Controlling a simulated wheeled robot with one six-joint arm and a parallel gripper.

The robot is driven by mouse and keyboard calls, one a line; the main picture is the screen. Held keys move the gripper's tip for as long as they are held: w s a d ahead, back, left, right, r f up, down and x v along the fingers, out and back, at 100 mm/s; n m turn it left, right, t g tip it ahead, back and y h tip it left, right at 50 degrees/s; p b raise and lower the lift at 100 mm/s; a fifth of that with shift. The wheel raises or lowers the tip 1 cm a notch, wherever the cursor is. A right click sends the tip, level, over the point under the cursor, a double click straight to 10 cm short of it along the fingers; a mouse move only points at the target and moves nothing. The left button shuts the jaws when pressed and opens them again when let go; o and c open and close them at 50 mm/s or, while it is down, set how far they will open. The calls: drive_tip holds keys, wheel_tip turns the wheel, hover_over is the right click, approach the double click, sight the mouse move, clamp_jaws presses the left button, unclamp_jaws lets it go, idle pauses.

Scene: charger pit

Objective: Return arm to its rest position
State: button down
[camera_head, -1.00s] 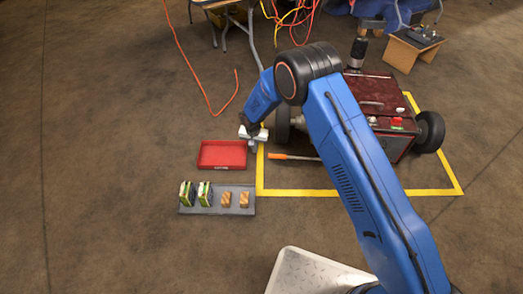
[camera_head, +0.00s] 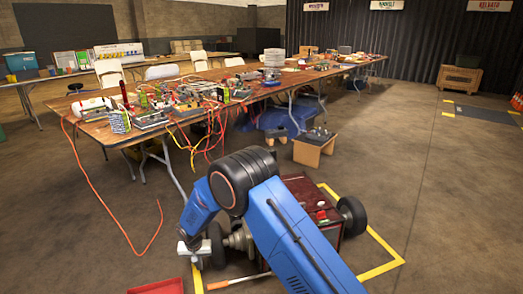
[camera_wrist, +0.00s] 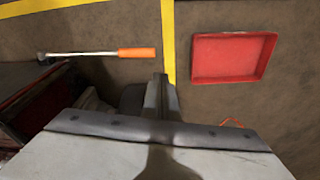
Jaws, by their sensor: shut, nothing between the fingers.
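My blue arm (camera_head: 290,245) reaches forward over the dark red wheeled machine (camera_head: 326,218) and bends down on its left side. My gripper (camera_head: 198,262) hangs low at the machine's left wheel, between it and the red tray. In the wrist view my gripper (camera_wrist: 160,92) shows its fingers together with nothing between them. Below it is bare floor by the yellow tape.
The red tray (camera_wrist: 232,58) lies flat and empty, with its edge (camera_head: 158,287) at the bottom of the head view. An orange-handled tool (camera_wrist: 136,52) lies beside yellow tape (camera_wrist: 168,38). A cluttered long table (camera_head: 160,110) stands behind, with orange cables hanging down.

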drive_tip(key=w+d+r, duration=0.1)
drive_tip(key=d+r, duration=0.7)
drive_tip(key=r, duration=0.3)
drive_tip(key=w+d+r, duration=0.2)
drive_tip(key=d+r, duration=0.6)
drive_tip(key=r, duration=0.2)
drive_tip(key=s+d+r+m+t, duration=0.1)
drive_tip(key=s+d+r, duration=0.2)
drive_tip(key=d+r, duration=0.55)
drive_tip(key=s+d+r+t, duration=0.1)
drive_tip(key=s+d+r, duration=0.3)
drive_tip(key=d+r, duration=0.5)
drive_tip(key=s+d+r, duration=0.4)
drive_tip(key=s+d, duration=0.3)
drive_tip(key=d, duration=0.1)
drive_tip(key=s+d+r, duration=0.4)
drive_tip(key=s+d, duration=0.3)
drive_tip(key=d, duration=0.1)
drive_tip(key=s+d, duration=0.4)
drive_tip(key=s, duration=0.5)
drive_tip(key=s+d+f+t, duration=0.1)
drive_tip(key=s+d, duration=0.3)
drive_tip(key=s, duration=0.5)
drive_tip(key=shift+s+f+m, duration=0.15)
drive_tip(key=shift+f+m, duration=0.15)
